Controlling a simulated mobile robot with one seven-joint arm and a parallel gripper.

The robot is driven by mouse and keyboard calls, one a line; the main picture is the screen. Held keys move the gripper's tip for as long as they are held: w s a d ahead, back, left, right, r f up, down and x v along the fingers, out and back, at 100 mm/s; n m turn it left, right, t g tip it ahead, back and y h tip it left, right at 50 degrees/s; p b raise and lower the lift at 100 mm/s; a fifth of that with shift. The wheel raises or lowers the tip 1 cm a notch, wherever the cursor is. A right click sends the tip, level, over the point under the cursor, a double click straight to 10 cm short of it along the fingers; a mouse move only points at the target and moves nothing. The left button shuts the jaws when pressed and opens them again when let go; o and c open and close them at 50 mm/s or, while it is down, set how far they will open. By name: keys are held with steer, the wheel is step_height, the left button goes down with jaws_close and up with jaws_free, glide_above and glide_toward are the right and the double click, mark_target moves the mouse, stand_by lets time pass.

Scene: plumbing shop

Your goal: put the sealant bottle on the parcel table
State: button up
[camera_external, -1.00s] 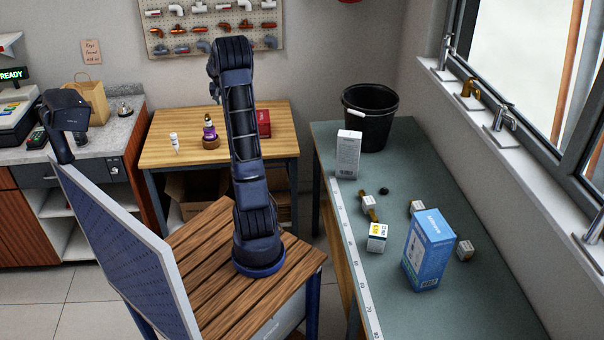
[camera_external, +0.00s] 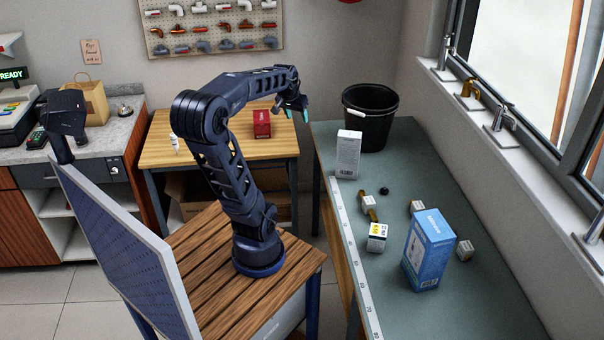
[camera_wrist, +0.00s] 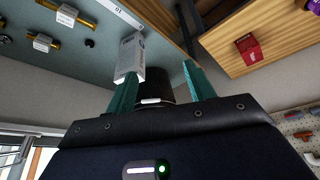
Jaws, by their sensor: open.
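A small white bottle (camera_external: 174,142) stands at the left of the wooden table (camera_external: 160,157). A purple bottle (camera_wrist: 313,4) shows at the top right edge of the wrist view; my arm hides it in the external view. I cannot tell which is the sealant bottle. No label marks the parcel table; the wooden table and the green-topped table (camera_external: 410,170) are both in view. My gripper (camera_external: 294,112) is open and empty, raised near the gap between these tables. Its fingers (camera_wrist: 158,78) frame the white box and bucket in the wrist view.
A red box (camera_external: 262,124) is on the wooden table. The green-topped table holds a black bucket (camera_external: 371,120), a tall white box (camera_external: 348,155), a blue box (camera_external: 428,250) and several small fittings. A counter (camera_external: 120,135) is at the left.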

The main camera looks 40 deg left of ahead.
steer(key=s+d+f+m, duration=0.2)
steer(key=s+d+f, duration=0.1)
steer(key=s+d, duration=0.6)
steer(key=s, duration=0.2)
steer(key=shift+s+d+h, duration=0.3)
steer(key=shift+s+d, duration=0.05)
steer(key=shift+s, duration=0.05)
